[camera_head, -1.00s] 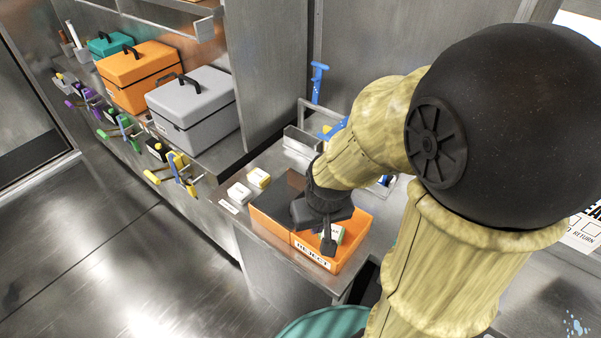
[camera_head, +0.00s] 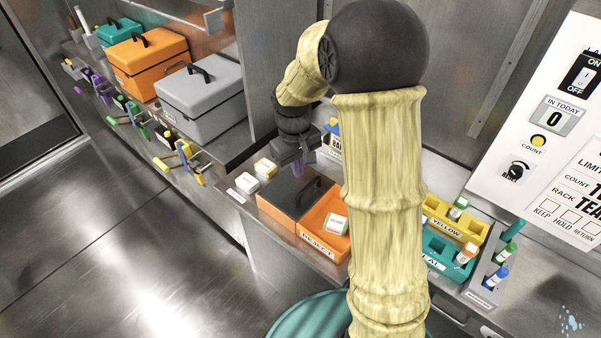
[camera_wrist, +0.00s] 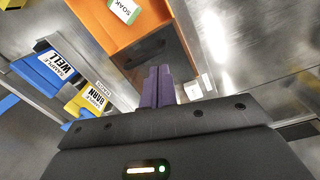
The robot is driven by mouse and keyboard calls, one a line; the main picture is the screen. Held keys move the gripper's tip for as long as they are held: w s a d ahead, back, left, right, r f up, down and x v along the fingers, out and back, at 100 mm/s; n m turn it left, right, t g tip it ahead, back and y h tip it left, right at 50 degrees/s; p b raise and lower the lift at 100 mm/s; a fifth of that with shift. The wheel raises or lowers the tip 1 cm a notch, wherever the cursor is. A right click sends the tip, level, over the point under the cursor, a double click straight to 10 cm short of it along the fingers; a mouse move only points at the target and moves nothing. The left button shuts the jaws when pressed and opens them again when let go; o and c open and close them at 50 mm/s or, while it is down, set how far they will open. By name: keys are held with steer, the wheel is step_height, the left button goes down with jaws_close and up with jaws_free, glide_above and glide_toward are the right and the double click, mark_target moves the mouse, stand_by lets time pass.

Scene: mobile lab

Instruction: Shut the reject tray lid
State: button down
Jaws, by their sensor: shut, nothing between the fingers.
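The orange reject tray (camera_head: 312,241) sits on the counter, with a REJECT label on its front. A dark lid (camera_head: 283,200) covers its left part; the right part is open. A white and green box (camera_head: 335,224) marked SOAK lies in the open part. My gripper (camera_head: 297,169) is above the far side of the lid, with its purple fingers together and empty. In the wrist view, the shut fingers (camera_wrist: 158,86) point toward the dark lid (camera_wrist: 160,50) and the orange tray (camera_wrist: 103,27). I cannot tell whether they touch the lid.
Small white and yellow-topped blocks (camera_head: 265,168) stand left of the tray. A yellow rack (camera_head: 445,230) and a teal rack (camera_head: 440,247) with tubes stand to the right. Yellow (camera_wrist: 90,98) and blue (camera_wrist: 48,72) sample bins show in the wrist view. My arm hides part of the counter.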

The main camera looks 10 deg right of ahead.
steer(key=w+a+f+n+g+h+p, duration=0.1)
steer(key=w+f+n+g+p, duration=0.1)
steer(key=w, duration=0.9)
steer(key=shift+f+n+p, duration=0.3)
steer(key=shift+f+n, duration=0.05)
steer(key=shift+n, duration=0.25)
steer(key=shift+w+a, duration=0.1)
steer(key=shift+a, duration=0.05)
steer(key=p, duration=0.3)
glide_above(296, 187)
steer(key=w+a, duration=0.1)
steer(key=w, duration=0.1)
steer(key=x, duration=0.3)
steer(key=a+x, duration=0.1)
steer(key=x, duration=0.2)
steer(key=w+x, duration=0.1)
steer(key=x, duration=0.1)
steer(key=shift+a+f, duration=0.15)
steer(key=shift+f, duration=0.45)
steer(key=shift+s+f, duration=0.15)
steer(key=shift+s, duration=0.1)
steer(key=s, duration=0.1)
steer(key=d+p, duration=0.1)
steer(key=s+d, duration=0.1)
steer(key=shift+s+d+r, duration=0.15)
steer(key=shift+s+r, duration=0.1)
steer(key=shift+s, duration=0.1)
steer(key=shift+f, duration=0.1)
steer(key=shift+d, duration=0.1)
